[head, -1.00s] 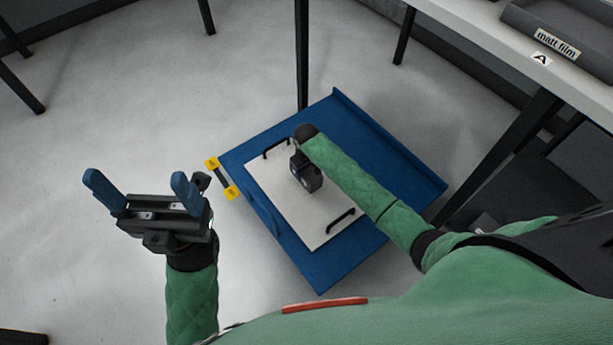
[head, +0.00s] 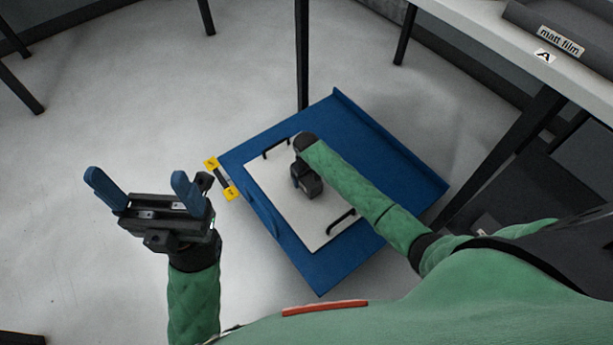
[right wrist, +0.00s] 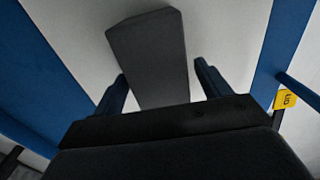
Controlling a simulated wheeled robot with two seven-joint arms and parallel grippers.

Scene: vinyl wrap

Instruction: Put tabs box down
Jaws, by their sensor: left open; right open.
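A dark grey block (right wrist: 150,50), which may be the tabs box, shows between the fingers of my right gripper (right wrist: 162,76) in the right wrist view. The fingers are open, with a gap beside the block; I cannot tell whether the block rests on the white surface. In the head view my right gripper (head: 307,181) points down over a white panel (head: 300,218) with black handles, and the block is not clearly seen there. My left gripper (head: 150,195) is open and empty, held up at the left, away from the panel.
The white panel lies on a blue platform (head: 395,165) with a raised far edge and yellow tags (head: 231,193) at its left. A table (head: 480,32) with a grey bin labelled "matt film" (head: 560,40) stands at upper right.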

